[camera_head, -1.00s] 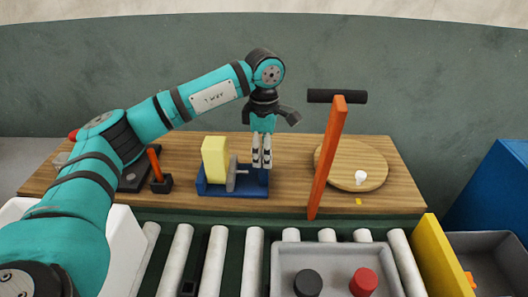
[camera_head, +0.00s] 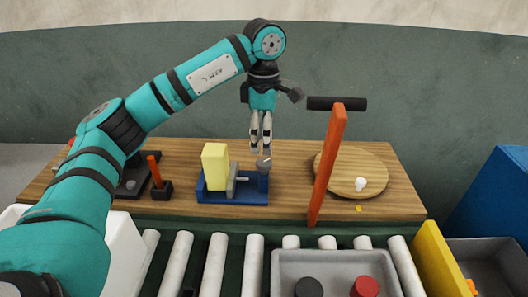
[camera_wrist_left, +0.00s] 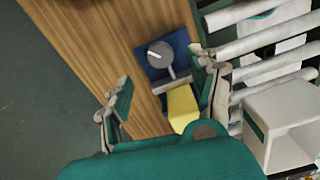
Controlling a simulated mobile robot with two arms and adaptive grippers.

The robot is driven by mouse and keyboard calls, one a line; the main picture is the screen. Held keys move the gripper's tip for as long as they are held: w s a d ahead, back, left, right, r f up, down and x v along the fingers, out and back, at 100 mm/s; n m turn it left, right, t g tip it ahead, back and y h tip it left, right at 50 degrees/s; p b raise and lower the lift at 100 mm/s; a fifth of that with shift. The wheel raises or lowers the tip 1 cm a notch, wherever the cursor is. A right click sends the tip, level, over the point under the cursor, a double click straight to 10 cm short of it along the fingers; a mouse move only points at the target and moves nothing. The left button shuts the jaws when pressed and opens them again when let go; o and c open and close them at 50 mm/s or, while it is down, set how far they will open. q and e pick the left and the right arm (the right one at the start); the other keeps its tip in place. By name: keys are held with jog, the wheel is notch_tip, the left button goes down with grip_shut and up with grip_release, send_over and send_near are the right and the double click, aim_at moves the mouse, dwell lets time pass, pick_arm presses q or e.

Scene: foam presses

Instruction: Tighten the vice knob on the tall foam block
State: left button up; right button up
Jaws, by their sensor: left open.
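The tall yellow foam block (camera_head: 215,166) stands upright in a vice with a blue base (camera_head: 233,197) and a grey jaw plate (camera_head: 232,180). The grey round vice knob (camera_head: 264,163) is at the right end of the screw. My left gripper (camera_head: 260,150) points down just above the knob, open and empty, with its fingers close together in this view. In the left wrist view, the knob (camera_wrist_left: 160,53) and the foam block (camera_wrist_left: 182,106) both show clear of the spread fingers. My right gripper is not in view.
An orange lever press (camera_head: 327,165) with a black handle stands right of the vice, beside a round wooden board (camera_head: 374,170). A small black device with an orange lever (camera_head: 154,170) is on the left. Rollers and a grey tray (camera_head: 335,262) lie in front.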

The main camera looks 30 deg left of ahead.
aim_at(264, 162)
pick_arm(q)
notch_tip(264, 162, up, 5)
jog(key=shift+r, duration=0.1)
dwell(0.7)
